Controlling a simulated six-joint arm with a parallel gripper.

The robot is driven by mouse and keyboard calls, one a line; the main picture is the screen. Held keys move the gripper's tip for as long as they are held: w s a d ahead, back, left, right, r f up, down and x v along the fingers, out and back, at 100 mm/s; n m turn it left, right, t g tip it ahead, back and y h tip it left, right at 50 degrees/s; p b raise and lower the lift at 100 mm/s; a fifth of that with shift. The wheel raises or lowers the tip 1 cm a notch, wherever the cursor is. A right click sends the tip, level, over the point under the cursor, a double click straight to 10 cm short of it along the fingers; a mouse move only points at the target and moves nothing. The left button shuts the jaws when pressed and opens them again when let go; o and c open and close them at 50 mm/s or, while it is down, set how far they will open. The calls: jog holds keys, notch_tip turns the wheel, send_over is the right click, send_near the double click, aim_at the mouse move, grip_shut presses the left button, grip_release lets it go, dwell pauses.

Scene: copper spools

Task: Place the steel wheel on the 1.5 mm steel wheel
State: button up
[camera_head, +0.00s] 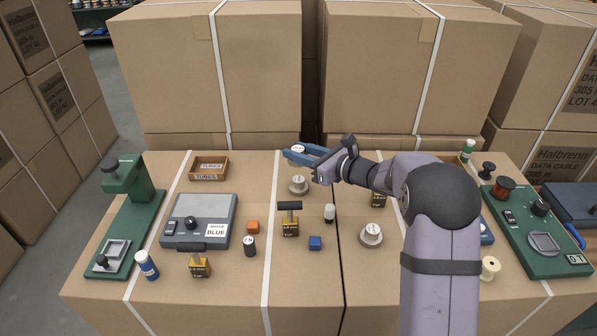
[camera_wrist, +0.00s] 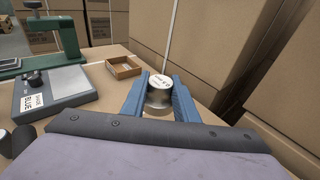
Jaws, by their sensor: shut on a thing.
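My gripper (camera_head: 303,154) is shut on a short silvery steel wheel (camera_wrist: 159,96) with a white labelled top. The wheel sits between the blue fingers in the wrist view, and its white top (camera_head: 298,149) shows in the head view. It is held above the back of the table. A stepped, pale grey wheel (camera_head: 298,186) stands on the table in front of and below the gripper. A similar stepped wheel (camera_head: 371,235) stands nearer, right of the dark seam. Their size labels are too small to read, so I cannot tell which is 1.5 mm.
A TUBES tray (camera_head: 209,177) stands at back left, near a grey device labelled BLUE (camera_head: 199,222). A black-handled yellow block (camera_head: 289,222), a white-topped small piece (camera_head: 329,213) and a blue cube (camera_head: 315,243) stand mid-table. Large cartons (camera_head: 220,75) rise behind the gripper.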

aim_at(298, 179)
jog(key=shift+f, duration=2.95)
jog(key=shift+f, duration=0.1)
jog(key=shift+f, duration=0.1)
jog(key=o, duration=1.2)
jog(key=shift+c, duration=0.2)
jog(key=shift+r, duration=0.2)
jog(key=b+v, duration=0.1)
jog(key=v, duration=1.1)
jog(key=shift+s, duration=0.1)
